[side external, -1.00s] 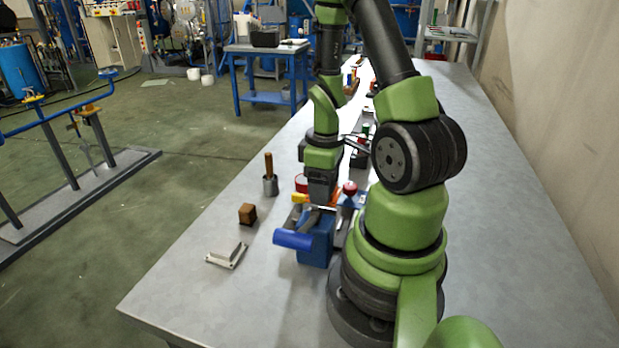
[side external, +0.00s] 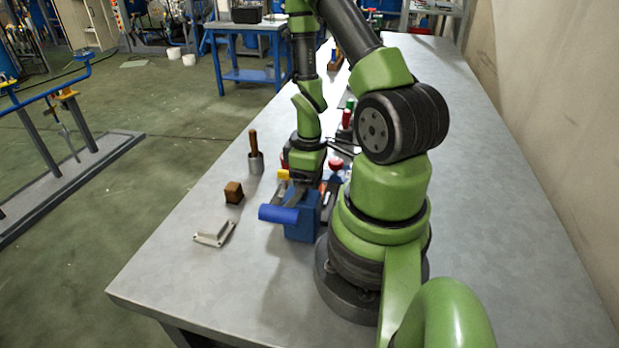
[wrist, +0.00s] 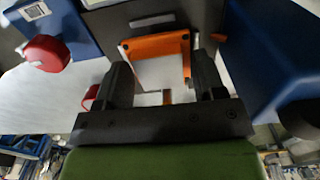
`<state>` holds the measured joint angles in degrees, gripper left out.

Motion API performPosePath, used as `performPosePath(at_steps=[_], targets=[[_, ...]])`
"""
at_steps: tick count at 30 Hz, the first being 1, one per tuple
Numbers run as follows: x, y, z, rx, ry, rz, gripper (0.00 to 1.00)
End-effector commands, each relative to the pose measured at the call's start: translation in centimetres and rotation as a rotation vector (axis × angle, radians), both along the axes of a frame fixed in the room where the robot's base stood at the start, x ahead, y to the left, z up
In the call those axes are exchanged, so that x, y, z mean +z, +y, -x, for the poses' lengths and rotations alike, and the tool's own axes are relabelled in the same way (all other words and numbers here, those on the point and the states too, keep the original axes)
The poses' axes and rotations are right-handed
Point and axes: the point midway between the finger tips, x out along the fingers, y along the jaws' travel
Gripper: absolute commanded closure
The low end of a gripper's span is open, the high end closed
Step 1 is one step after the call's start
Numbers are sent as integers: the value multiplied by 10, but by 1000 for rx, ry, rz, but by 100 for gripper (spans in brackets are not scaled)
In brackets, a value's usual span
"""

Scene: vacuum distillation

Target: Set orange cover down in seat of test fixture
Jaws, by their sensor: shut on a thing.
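My gripper (wrist: 163,85) is shut on the orange cover (wrist: 155,45), whose frame shows between and just beyond the fingers in the wrist view. In the side view my gripper (side external: 306,180) points down behind the blue block (side external: 301,222), and the cover cannot be made out clearly. A dark panel with a pale slot (wrist: 152,20) lies close beyond the cover in the wrist view. It may be part of the test fixture. The seat is not clearly visible, and I cannot tell whether the cover touches it.
A blue handle (side external: 278,214) juts from the blue block. A red knob (wrist: 47,53) is left of my gripper in the wrist view. A brown cube (side external: 234,193), a grey cup with a wooden handle (side external: 255,160) and a pale bracket (side external: 214,234) stand left. The table's right side is clear.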

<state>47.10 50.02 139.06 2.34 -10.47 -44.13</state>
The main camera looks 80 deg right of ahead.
Motion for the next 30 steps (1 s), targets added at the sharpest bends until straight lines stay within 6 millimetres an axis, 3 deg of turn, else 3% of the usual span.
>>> performPosePath(at_steps=[30], targets=[[-5,0,0,0,0,0,68]])
